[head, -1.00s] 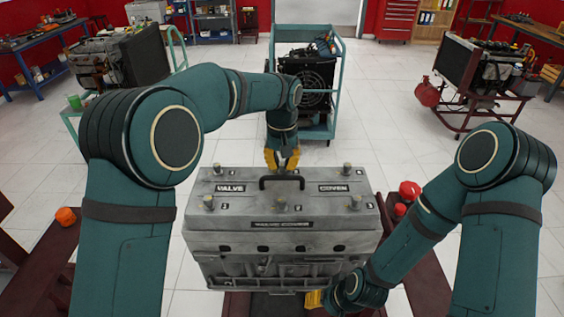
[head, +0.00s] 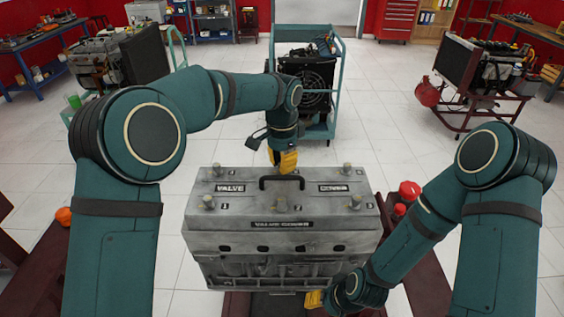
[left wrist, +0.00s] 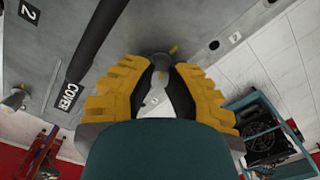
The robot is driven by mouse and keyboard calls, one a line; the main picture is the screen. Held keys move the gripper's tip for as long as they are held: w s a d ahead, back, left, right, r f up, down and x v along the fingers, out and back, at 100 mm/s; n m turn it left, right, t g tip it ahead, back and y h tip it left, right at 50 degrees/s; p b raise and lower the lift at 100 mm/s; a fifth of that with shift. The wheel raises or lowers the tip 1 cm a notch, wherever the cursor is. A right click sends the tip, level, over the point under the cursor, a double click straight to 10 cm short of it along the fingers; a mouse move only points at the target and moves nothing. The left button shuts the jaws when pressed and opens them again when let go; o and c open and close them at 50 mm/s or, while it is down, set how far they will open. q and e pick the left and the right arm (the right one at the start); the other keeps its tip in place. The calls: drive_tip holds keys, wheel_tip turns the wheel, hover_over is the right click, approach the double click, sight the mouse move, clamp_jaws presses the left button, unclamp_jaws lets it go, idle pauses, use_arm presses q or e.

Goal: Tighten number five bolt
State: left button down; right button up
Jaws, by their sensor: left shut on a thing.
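The grey valve cover (head: 230,222) lies on the engine block, with several yellowish-topped bolts along its edges. My left gripper (head: 283,162) reaches over its back edge, fingers downward, behind the black handle. It hides the back middle bolt in the head view. In the left wrist view the yellow fingers (left wrist: 158,70) are closed around this bolt (left wrist: 160,62), whose shaft shows between them. A small number plate (left wrist: 235,37) sits nearby, too small to read surely. My right gripper (head: 314,299) shows only as a yellow part low by the block's front; its fingertips are hidden.
The black handle (head: 281,180) stands up close in front of my left gripper. A teal cart (head: 318,131) stands behind the engine. Red caps (head: 409,190) lie right of the block, and an orange object (head: 63,216) lies on the left. The floor between is clear.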

use_arm(q)
drive_tip(key=m, duration=0.6)
drive_tip(key=shift+m, duration=0.4)
idle(0.3)
drive_tip(key=c, duration=0.9)
unclamp_jaws()
wheel_tip(320, 180, up, 12)
